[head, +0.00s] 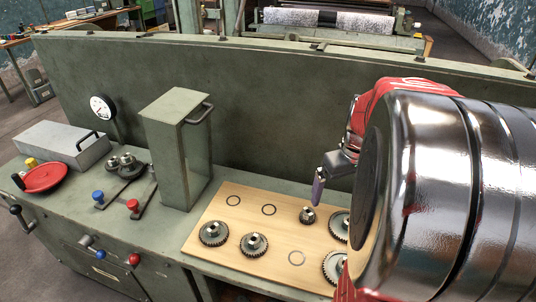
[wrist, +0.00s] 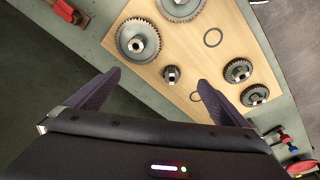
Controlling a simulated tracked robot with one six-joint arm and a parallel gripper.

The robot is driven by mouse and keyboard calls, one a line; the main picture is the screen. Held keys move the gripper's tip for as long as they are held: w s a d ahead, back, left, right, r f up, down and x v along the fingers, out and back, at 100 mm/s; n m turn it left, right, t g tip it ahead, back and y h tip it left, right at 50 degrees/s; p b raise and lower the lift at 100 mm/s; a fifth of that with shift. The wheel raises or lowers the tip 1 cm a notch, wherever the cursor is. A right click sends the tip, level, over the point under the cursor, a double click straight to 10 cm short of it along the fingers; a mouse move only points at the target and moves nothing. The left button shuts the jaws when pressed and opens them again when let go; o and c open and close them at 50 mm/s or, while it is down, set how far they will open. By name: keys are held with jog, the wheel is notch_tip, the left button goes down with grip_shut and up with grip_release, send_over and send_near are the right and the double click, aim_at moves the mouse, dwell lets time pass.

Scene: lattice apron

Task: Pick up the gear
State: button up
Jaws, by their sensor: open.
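Several dark metal gears lie on a wooden board (head: 225,262). The small gear (head: 307,215) sits near the board's middle; in the wrist view (wrist: 171,74) it appears between my fingertips, a little nearer the right one. Larger gears are at the front left (head: 213,233), front middle (head: 254,244) and right (head: 333,265), the last partly hidden by my arm. My gripper (head: 317,198) is above the board beside the small gear in the head view. Its two fingers (wrist: 158,77) are spread wide with nothing held. The frames do not single out one gear.
Thin rings (head: 297,257) lie flat between the gears. A tall green box (head: 176,150) with a handle stands left of the board. A green panel (head: 260,110) rises behind.

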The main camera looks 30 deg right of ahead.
jog(key=s+d+f, duration=0.3)
jog(key=d, duration=0.3)
jog(key=shift+w, duration=0.1)
send_near(338, 224)
jog(key=d+f, duration=0.1)
jog(key=s+d+f, duration=0.1)
jog(key=d, duration=0.1)
jog(key=shift+f, duration=0.35)
jog(key=shift+w+d+f, duration=0.1)
jog(key=shift+w+f, duration=0.05)
jog(key=shift+f, duration=1.15)
jog(key=shift+w+d+f, duration=0.1)
jog(key=shift+w+f, duration=0.1)
jog(key=shift+f, duration=1.1)
jog(key=shift+c, duration=0.5)
jog(key=c, duration=1.5)
